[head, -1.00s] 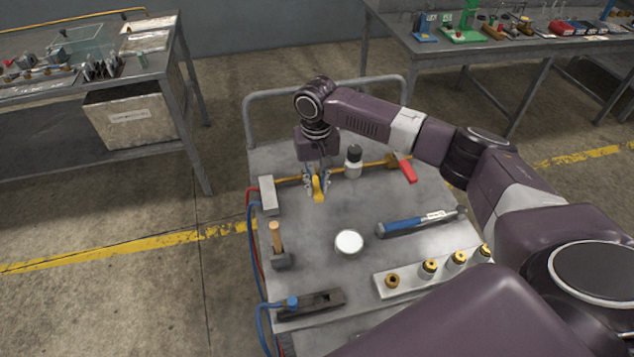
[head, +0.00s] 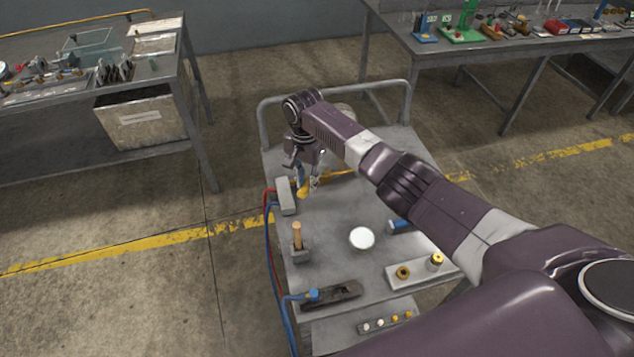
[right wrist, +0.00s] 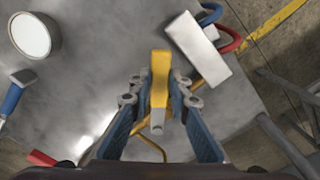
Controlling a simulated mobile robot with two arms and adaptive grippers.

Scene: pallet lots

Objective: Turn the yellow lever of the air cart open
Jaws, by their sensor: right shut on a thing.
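The yellow lever (head: 303,191) is near the far left of the grey cart top (head: 335,270), close to a pale grey block (head: 286,197). In the right wrist view the yellow lever (right wrist: 160,75) points toward the top of the picture, beside the pale block (right wrist: 200,50). My right gripper (head: 308,184) is shut on the lever, with a finger on each side in the right wrist view (right wrist: 160,92). A yellow-brown pipe (head: 338,174) runs right from there, partly hidden by my arm. My left gripper is not in view.
A rail (head: 335,89) stands behind.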

